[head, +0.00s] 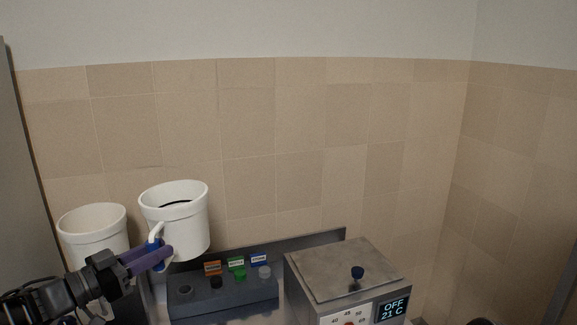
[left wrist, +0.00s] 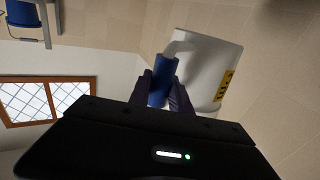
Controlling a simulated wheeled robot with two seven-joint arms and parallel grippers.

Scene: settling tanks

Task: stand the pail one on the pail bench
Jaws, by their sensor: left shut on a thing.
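A white pail (head: 182,225) with a side handle is held up in front of the tiled wall, roughly upright. My left gripper (head: 160,254) is shut on its handle, at the pail's lower left side. In the left wrist view my left gripper's fingers (left wrist: 162,92) close around the blue grip (left wrist: 160,76) of the handle. The pail's white wall (left wrist: 205,68) there bears a yellow label (left wrist: 225,86), too small to read. A second white pail (head: 92,224) stands at the left, its lower part hidden by my arm. I cannot make out which surface is the pail bench.
A dark panel (head: 222,300) with coloured knobs and orange, green and blue tags stands right of the held pail. A metal box (head: 345,268) with a knobbed lid and a "OFF 21 C" display stands further right. The wall is close behind.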

